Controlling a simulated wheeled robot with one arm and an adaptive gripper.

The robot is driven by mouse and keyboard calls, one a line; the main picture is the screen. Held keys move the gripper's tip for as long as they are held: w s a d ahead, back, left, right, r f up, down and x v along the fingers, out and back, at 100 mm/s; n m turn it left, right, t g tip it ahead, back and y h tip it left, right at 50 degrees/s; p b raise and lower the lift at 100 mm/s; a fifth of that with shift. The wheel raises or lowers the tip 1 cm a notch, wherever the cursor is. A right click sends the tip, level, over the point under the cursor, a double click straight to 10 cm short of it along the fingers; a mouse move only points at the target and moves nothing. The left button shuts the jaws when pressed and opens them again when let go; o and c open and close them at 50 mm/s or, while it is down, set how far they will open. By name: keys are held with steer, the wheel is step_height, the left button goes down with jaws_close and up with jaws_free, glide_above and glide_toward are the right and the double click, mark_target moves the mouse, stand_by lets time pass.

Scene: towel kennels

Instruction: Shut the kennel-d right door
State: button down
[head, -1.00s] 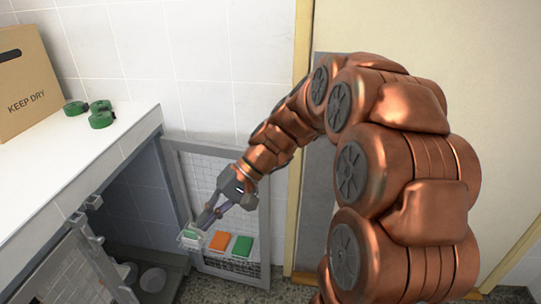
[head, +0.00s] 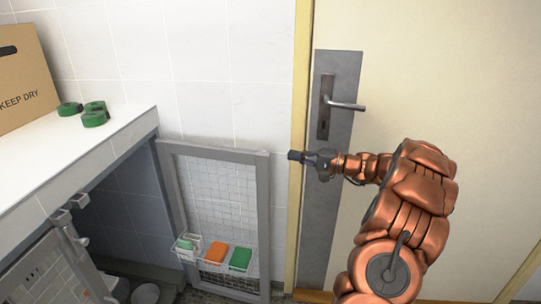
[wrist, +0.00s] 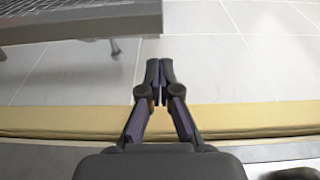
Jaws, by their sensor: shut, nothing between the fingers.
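The right kennel door (head: 263,195) is a grey frame with wire mesh, standing open, swung out to the right of the dark kennel opening (head: 115,195). A wire basket on it holds orange and green things. Its kennel label is not readable. My gripper (head: 292,156) is just right of the door's free upper corner, apart from it, in front of the wall by the door frame. In the wrist view, the fingers (wrist: 160,65) are together and empty. The kennel door's edge (wrist: 80,24) shows at upper left there.
A second mesh door (head: 60,275) stands at lower left. Green rolls (head: 95,118) and a cardboard box (head: 22,80) sit on the white counter (head: 60,165). A cream room door (head: 430,80) with a handle (head: 347,105) is at right. Bowls (head: 145,293) lie inside the kennel.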

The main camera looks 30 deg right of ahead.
steer(key=x, duration=0.6)
steer(key=d+x, duration=0.1)
steer(key=x, duration=0.2)
steer(key=shift+w+a+p, duration=0.1)
steer(key=shift+w+p, duration=0.2)
steer(key=shift+w, duration=0.15)
steer(key=shift+s+a+f+t, duration=0.1)
steer(key=shift+f+t, duration=0.05)
steer(key=shift+t, duration=0.15)
